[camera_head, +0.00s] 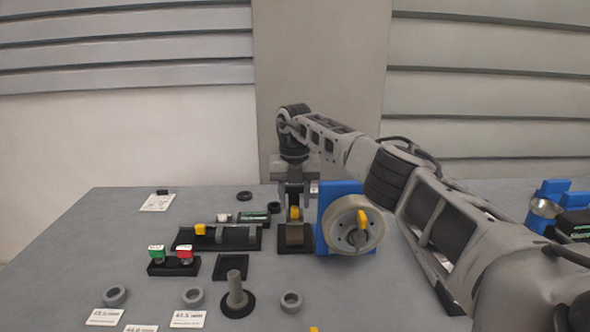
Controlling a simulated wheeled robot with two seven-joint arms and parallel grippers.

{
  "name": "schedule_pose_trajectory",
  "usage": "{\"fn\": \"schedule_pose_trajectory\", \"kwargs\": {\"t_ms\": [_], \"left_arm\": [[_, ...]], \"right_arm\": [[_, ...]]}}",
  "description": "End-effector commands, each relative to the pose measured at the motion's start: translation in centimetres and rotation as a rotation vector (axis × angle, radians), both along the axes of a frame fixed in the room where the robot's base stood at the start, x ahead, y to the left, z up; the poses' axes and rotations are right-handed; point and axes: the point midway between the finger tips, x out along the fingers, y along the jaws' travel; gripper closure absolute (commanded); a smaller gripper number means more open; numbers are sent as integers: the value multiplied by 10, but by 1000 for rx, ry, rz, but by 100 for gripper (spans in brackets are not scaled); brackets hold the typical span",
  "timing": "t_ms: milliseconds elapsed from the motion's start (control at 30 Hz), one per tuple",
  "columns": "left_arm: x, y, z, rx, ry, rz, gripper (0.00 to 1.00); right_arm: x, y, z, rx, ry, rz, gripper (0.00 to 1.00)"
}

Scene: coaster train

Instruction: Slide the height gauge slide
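A small upright fixture with a dark base (296,248) and a yellow block (294,213) stands near the middle of the table. It may be the height gauge with its slide, but no label on it is readable. My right gripper (296,190) points down just above the yellow block. The fingers and the dark upright parts overlap there, so I cannot tell whether they touch or grip anything. My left gripper is not in view.
A blue panel with a grey handwheel (342,237) stands close to the right of the fixture. A black tray (185,240) with another yellow block lies to the left. Green and red buttons (171,256), a grey post (236,290) and several rings lie nearer. Blue holders (547,190) stand at far right.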

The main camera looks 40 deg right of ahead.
Motion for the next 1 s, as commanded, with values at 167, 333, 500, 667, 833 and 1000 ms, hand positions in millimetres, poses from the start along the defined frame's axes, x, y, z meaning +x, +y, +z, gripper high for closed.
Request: {"fn": "schedule_pose_trajectory", "kwargs": {"t_ms": [167,333,500,667,833,1000], "left_arm": [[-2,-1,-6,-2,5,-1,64],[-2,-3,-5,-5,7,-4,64],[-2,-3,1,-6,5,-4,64],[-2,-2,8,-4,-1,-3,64],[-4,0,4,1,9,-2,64],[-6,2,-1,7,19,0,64]], "right_arm": [[1,0,38,0,-6,-1,60],[1,0,82,0,-6,-1,60],[0,0,119,1,-4,-3,60],[0,0,141,0,-2,-2,60],[-1,-1,148,0,-1,-2,60],[-1,-1,148,0,-1,-2,60]]}}
